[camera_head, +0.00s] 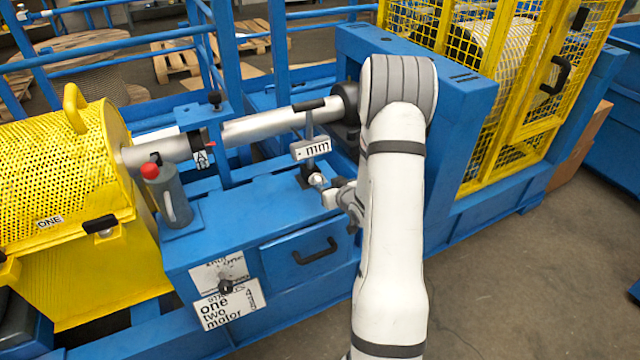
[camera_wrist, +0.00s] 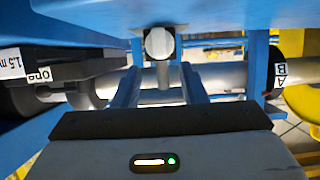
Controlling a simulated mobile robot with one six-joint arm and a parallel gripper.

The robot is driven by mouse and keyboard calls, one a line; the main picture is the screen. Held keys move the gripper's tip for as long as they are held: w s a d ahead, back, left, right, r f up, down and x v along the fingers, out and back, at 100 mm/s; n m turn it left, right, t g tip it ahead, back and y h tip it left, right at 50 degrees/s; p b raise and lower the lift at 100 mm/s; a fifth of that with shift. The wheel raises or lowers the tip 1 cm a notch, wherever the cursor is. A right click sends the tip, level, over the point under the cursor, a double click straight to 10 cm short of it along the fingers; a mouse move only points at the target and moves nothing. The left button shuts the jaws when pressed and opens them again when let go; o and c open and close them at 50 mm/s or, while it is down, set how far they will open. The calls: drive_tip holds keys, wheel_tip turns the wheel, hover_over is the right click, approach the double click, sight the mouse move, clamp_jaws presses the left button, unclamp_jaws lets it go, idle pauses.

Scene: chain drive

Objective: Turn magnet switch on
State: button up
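The magnet switch appears to be the round pale knob (camera_head: 316,180) at the foot of the gauge stand with the "mm" label (camera_head: 313,149), on the blue bench. My gripper (camera_head: 332,196) is just right of the knob in the head view. In the wrist view its two fingers (camera_wrist: 160,70) are spread apart with nothing clamped between them. The knob lies ahead, between the finger directions. I cannot tell whether either finger touches it, nor the switch's setting.
A grey shaft (camera_head: 265,124) runs behind the stand. A grey bottle with a red top (camera_head: 170,195) stands left on the bench. A yellow perforated guard (camera_head: 65,160) is left, a blue housing (camera_head: 465,110) right. A drawer handle (camera_head: 315,251) juts out below.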

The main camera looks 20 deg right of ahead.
sight(320, 181)
drive_tip(key=x, duration=0.5)
drive_tip(key=shift+w+f, duration=0.1)
drive_tip(key=shift+w, duration=0.2)
drive_tip(key=shift+c, duration=0.6)
